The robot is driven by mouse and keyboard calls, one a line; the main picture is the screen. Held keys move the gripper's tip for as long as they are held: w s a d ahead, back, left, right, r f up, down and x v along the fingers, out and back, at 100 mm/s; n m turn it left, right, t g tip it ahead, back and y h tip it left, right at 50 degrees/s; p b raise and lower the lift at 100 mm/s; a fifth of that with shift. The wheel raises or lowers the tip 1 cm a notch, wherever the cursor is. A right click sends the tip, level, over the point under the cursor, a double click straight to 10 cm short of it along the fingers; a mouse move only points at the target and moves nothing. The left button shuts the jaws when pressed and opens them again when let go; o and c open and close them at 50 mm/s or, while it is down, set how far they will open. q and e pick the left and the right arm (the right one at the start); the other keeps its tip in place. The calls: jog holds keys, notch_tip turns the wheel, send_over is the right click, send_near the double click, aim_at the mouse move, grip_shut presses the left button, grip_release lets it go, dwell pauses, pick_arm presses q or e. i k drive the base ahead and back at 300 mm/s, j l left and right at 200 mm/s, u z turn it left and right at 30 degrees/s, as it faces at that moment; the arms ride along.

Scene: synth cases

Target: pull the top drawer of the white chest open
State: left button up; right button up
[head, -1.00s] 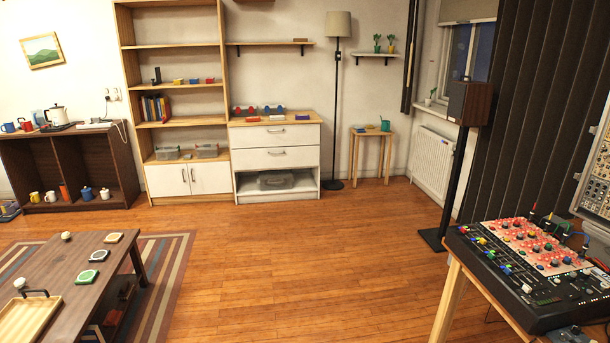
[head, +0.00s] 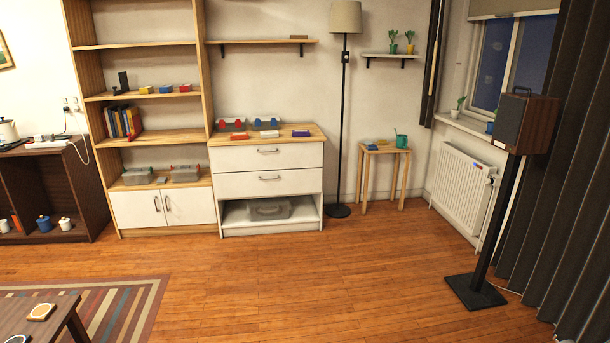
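The white chest (head: 267,211) stands against the back wall, between the tall shelf and the floor lamp. Its top drawer (head: 240,158) is shut, flush with the front, with a grey bar handle (head: 268,151) at its middle. Under that is an open bay holding a grey case (head: 270,209). Several small red, blue and white items lie on the wooden top (head: 308,131). Neither of my grippers shows in the head view.
The wooden floor (head: 290,280) in front of the chest is clear. A low table (head: 62,322) and striped rug (head: 140,295) lie at lower left. A speaker on a black stand (head: 497,215) is at right. A small side table (head: 383,150) and floor lamp (head: 344,100) stand right of the chest.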

aim_at(259, 158)
jog(key=i, duration=3.85)
